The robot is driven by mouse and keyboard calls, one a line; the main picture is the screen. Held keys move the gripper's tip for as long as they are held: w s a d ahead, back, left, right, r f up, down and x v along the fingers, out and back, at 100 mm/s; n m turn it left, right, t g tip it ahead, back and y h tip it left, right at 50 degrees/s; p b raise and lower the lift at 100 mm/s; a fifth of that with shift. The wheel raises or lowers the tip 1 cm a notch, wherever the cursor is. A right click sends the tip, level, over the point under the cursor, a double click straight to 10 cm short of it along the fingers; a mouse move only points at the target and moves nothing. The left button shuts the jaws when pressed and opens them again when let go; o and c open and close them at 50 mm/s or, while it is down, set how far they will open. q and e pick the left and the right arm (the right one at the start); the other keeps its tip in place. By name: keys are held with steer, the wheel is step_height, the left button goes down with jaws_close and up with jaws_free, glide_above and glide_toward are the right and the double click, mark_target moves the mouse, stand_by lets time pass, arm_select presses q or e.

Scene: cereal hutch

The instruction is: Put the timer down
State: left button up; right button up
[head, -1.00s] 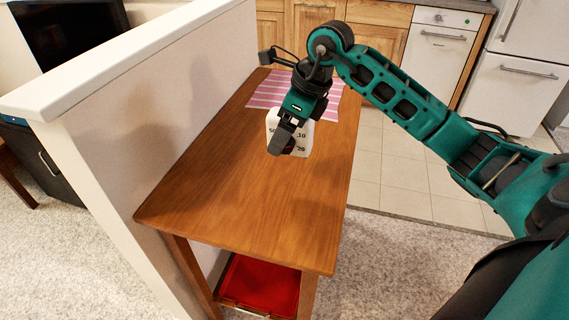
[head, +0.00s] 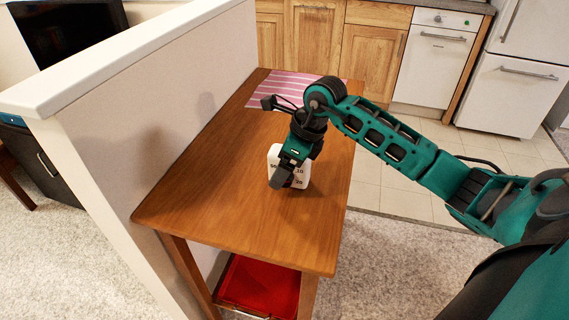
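The timer (head: 302,179) is a white block with black numbers on its face. It is at the middle of the wooden table (head: 220,200), upright, at or very near the tabletop; I cannot tell whether it touches. My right gripper (head: 282,180) is at the timer, with a dark finger in front of its face. The gripper looks shut on the timer and hides part of its front; the other finger is hidden. My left gripper is not in view.
A pink striped mat (head: 283,84) lies at the table's far end. A white half wall (head: 150,130) runs along the table's left side. A red tray (head: 262,285) sits on the shelf below. The near tabletop is clear.

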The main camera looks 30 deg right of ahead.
steer(key=o, duration=1)
steer(key=shift+f, duration=0.1)
steer(key=shift+r, duration=0.2)
steer(key=shift+d+r, duration=0.1)
steer(key=shift+r, duration=0.25)
steer(key=p+v, duration=0.1)
steer(key=v, duration=0.8)
steer(key=shift+s+d+r, duration=0.2)
steer(key=shift+r, duration=0.15)
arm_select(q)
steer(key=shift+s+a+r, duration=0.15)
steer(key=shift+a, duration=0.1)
arm_select(e)
steer(key=shift+s+d+r, duration=0.15)
steer(key=shift+s+r, duration=0.1)
steer(key=shift+r, duration=0.45)
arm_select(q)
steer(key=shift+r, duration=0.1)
